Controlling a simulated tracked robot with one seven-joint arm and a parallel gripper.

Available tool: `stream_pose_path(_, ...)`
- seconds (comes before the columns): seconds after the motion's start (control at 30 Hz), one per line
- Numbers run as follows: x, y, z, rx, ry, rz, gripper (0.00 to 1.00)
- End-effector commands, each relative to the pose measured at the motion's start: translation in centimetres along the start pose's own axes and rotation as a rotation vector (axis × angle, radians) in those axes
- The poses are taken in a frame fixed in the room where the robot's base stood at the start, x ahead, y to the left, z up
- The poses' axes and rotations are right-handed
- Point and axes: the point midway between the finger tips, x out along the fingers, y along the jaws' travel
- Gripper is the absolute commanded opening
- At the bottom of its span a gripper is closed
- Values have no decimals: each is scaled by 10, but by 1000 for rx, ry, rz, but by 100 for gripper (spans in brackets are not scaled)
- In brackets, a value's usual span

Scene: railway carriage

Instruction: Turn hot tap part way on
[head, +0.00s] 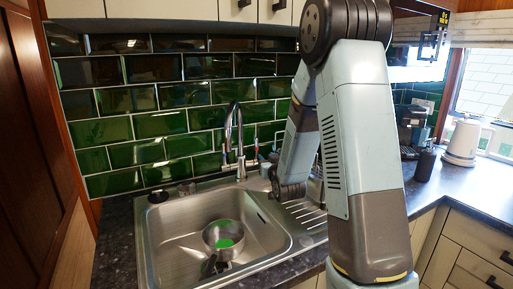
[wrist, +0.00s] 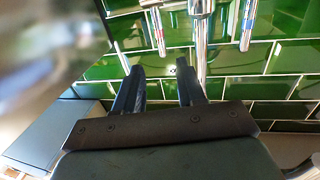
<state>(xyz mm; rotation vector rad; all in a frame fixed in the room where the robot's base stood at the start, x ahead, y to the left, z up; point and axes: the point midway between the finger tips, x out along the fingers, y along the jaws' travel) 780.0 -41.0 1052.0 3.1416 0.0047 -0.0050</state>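The chrome mixer tap (head: 238,140) stands behind the sink, with its tall curved spout. A slim lever with small coloured marks sits on each side of it, the left lever (head: 224,153) and the right lever (head: 256,148). In the wrist view the levers hang at the top, one at left (wrist: 158,30) and one at right (wrist: 248,24), with the chrome column (wrist: 201,45) between them. I cannot tell surely which is hot. My gripper (wrist: 158,70) is open and empty, fingers pointing toward the taps, with no contact visible. In the head view my arm hides it.
A steel sink (head: 165,240) holds a metal pan (head: 222,236) with something green inside. Green tiles (head: 160,125) close off the back. A white kettle (head: 464,142), a dark bottle (head: 425,163) and a coffee machine (head: 411,130) stand on the right worktop.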

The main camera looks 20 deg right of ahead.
Motion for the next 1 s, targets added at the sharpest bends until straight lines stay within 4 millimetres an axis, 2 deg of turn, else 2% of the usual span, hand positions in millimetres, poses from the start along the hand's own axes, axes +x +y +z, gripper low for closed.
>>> stream_pose_path(0.17, 13, 0, 0, 0, 4, -1, 39)
stream_pose_path(0.27, 27, 0, 0, 0, 5, -1, 39)
stream_pose_path(0.8, 117, -1, 0, 0, 2, -1, 39)
stream_pose_path(1.0, 134, 0, 0, 0, 3, -1, 39)
